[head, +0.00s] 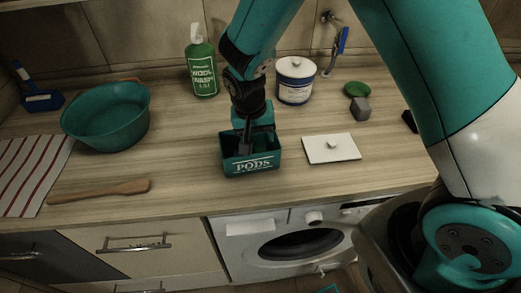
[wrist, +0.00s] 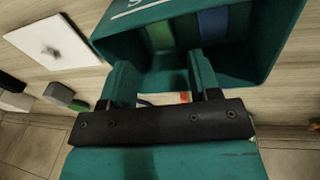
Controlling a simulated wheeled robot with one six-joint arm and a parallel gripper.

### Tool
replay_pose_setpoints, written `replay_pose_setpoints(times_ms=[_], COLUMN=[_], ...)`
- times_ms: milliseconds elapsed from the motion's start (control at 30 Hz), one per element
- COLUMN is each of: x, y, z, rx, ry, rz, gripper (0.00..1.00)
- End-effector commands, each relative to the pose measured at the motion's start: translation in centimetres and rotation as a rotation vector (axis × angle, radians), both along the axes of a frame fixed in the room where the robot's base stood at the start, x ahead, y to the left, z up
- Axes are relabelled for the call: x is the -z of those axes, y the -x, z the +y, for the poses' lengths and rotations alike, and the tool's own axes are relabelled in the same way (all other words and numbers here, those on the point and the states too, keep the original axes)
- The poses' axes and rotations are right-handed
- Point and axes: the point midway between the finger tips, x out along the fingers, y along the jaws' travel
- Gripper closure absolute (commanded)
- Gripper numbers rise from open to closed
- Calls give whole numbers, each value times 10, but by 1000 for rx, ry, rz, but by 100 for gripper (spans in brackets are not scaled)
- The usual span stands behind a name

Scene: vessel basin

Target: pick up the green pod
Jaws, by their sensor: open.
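A teal box labelled PODS (head: 232,170) stands open on the counter; its wall also shows in the wrist view (wrist: 175,12). Inside, a green pod (wrist: 160,36) sits against the wall at the top of the wrist view, left of a blue pod (wrist: 212,22). My gripper (head: 245,142) points down into the box. In the wrist view my gripper (wrist: 161,72) is open, its two fingers apart with nothing clearly between them. The green pod lies beyond the fingertips, apart from them as far as I can see. In the head view the box front hides the pods.
A white lid (head: 332,148) lies right of the box. A green wash bottle (head: 202,72), a white-and-blue jar (head: 296,82) and a grey block (head: 360,109) stand behind. A teal basin (head: 105,118) and wooden spatula (head: 98,192) are left. Counter in front is clear.

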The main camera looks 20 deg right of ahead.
Motion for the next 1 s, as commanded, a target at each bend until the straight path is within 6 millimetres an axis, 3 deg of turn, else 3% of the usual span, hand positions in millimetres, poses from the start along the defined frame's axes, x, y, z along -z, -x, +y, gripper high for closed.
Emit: replay_pose_setpoints(times_ms=[267, 533, 833, 1000], x=[19, 54, 61, 61], y=[0, 0, -1, -1], z=[-3, -7, -7, -7], rx=[0, 0, 0, 0], ry=[1, 0, 0, 0], rz=[4, 2, 0, 0], gripper=[44, 44, 44, 81])
